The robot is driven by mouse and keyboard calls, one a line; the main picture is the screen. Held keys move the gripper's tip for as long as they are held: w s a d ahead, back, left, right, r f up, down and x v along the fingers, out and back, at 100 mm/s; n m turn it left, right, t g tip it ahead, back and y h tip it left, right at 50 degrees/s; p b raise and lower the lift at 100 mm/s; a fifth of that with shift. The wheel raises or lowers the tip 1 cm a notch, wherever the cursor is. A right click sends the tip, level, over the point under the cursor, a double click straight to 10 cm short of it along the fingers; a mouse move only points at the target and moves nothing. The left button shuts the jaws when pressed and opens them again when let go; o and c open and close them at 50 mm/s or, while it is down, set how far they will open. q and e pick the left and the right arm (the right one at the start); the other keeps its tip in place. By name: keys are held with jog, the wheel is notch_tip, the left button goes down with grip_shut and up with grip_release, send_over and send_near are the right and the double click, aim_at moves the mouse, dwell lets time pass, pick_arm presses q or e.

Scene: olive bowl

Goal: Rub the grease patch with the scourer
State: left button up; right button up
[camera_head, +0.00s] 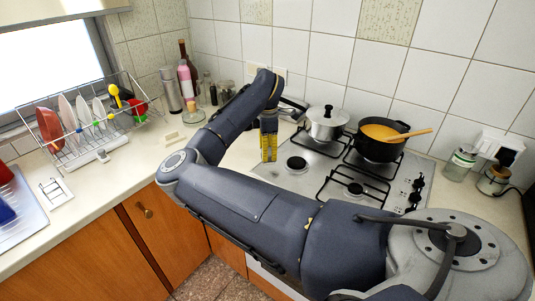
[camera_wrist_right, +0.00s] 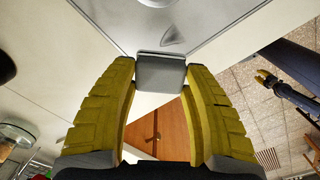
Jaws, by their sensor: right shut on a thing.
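My right gripper (camera_head: 268,158) points down by the left edge of the steel hob (camera_head: 285,180). In the right wrist view its yellow fingers (camera_wrist_right: 160,75) are shut on a grey block (camera_wrist_right: 160,72), which I take to be the scourer. The block is in front of the hob surface; I cannot tell whether it touches. A dark grey triangular mark (camera_wrist_right: 174,36) lies just beyond it, and I cannot tell whether this is the grease patch. My left gripper (camera_wrist_right: 264,77) shows small at the right of the wrist view, over the floor; its opening is unclear.
A lidded steel pot (camera_head: 325,124) and a black pan (camera_head: 380,148) with a wooden spoon (camera_head: 410,134) stand on the back of the hob. Glass jars (camera_head: 460,163) stand at right. A dish rack (camera_head: 85,120) and bottles are at left.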

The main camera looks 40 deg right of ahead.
jog(key=shift+r, duration=0.2)
jog(key=shift+r, duration=1.3)
jog(key=shift+r, duration=0.1)
